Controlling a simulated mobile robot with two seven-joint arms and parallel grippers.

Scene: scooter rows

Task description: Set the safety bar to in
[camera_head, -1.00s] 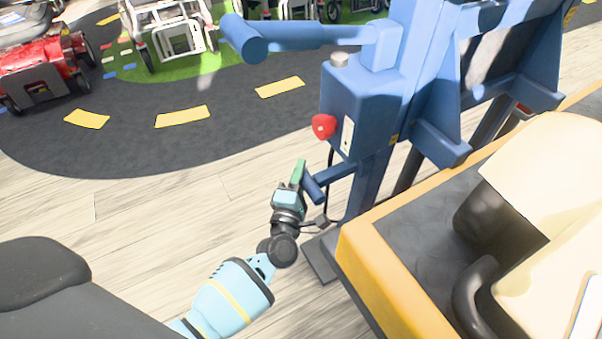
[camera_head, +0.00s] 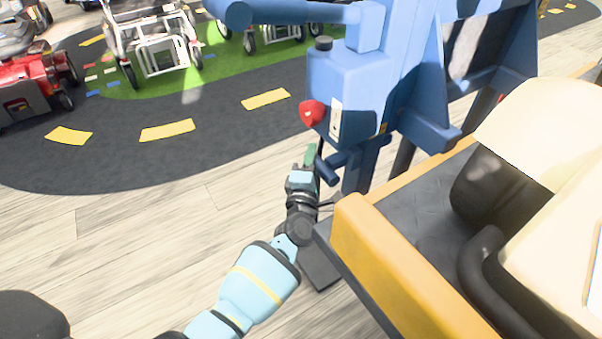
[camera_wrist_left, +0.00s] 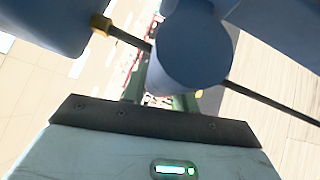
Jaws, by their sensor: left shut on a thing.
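A short blue bar (camera_head: 329,170) sticks out to the left from the lower part of the blue post; I take it to be the safety bar. My left gripper (camera_head: 310,156), with green fingers, is at the free end of this bar and shut on it. In the left wrist view the round blue bar end (camera_wrist_left: 193,52) fills the space in front of the fingers and hides most of the grip. My right gripper is not in view.
A blue box (camera_head: 350,95) with a red button (camera_head: 312,113) and a dark knob (camera_head: 323,43) sits above the bar. A thick blue arm (camera_head: 285,12) crosses above. A yellow-edged platform (camera_head: 365,245) with a cream seat stands right. Scooters (camera_head: 35,80) stand back left; the floor left is clear.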

